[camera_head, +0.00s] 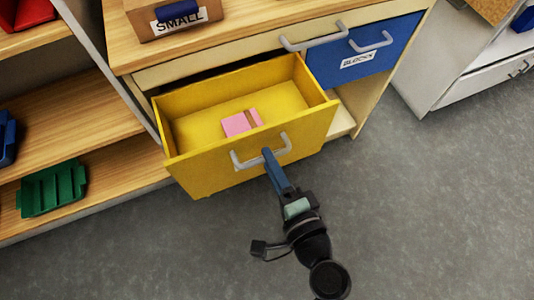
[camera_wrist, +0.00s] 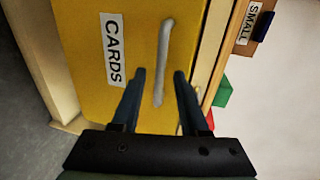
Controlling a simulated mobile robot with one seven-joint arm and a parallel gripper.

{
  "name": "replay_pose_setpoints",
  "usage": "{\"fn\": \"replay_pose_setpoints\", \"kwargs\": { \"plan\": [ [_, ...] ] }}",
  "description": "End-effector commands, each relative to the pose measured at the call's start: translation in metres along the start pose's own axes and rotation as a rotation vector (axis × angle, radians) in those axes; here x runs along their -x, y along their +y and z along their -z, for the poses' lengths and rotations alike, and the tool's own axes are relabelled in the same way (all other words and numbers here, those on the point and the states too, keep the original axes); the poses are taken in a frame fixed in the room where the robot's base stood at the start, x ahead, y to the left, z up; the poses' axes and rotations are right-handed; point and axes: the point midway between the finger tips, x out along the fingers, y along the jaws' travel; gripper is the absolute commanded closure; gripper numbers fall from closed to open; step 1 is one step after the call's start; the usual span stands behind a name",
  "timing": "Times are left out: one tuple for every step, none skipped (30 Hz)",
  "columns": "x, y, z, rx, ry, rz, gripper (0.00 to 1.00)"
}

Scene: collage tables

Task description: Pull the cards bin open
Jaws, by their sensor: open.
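The cards bin (camera_head: 210,176) is a yellow drawer, pulled well out of the wooden cabinet, with a pink block with a brown stripe (camera_head: 240,123) inside. Its grey bar handle (camera_head: 245,164) is on the front. In the wrist view the yellow front (camera_wrist: 85,60) bears a white CARDS label (camera_wrist: 113,50). My gripper (camera_head: 268,154) is at the right part of the handle. In the wrist view my gripper (camera_wrist: 160,74) is open, with one finger on each side of the handle (camera_wrist: 164,50); I cannot tell whether either touches it.
A blue BLOCKS bin (camera_head: 375,55) sits shut to the right. A cardboard SMALL box (camera_head: 170,22) stands on the cabinet top. A shelf with a green tray (camera_head: 52,188) is at left. Grey floor (camera_head: 430,220) in front is clear.

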Motion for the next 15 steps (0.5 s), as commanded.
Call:
{"fn": "replay_pose_setpoints", "kwargs": {
  "plan": [
    [0.012, 0.001, 0.000, -0.001, 0.003, -0.005, 0.56],
    [0.019, 0.001, 0.000, -0.001, 0.002, -0.005, 0.56],
    [0.029, 0.001, 0.000, -0.002, 0.003, -0.005, 0.56],
    [0.036, 0.001, 0.000, 0.000, 0.003, -0.005, 0.56],
    [0.043, 0.001, 0.000, -0.002, 0.003, -0.005, 0.56],
    [0.051, 0.001, 0.000, -0.001, 0.003, -0.005, 0.56],
    [0.058, 0.001, 0.000, 0.000, 0.002, -0.004, 0.56],
    [0.064, 0.001, 0.000, -0.002, 0.003, -0.004, 0.56],
    [0.072, 0.001, 0.000, -0.001, 0.003, -0.005, 0.56],
    [0.077, 0.001, 0.000, -0.001, 0.003, -0.003, 0.56],
    [0.082, 0.001, 0.000, -0.001, 0.003, -0.004, 0.56],
    [0.087, 0.000, 0.000, 0.000, 0.002, -0.003, 0.56],
    [0.091, 0.001, 0.000, 0.000, 0.002, -0.003, 0.56],
    [0.094, 0.001, 0.000, -0.001, 0.002, -0.003, 0.56],
    [0.098, 0.000, 0.000, -0.001, 0.001, -0.002, 0.56]
  ]
}}
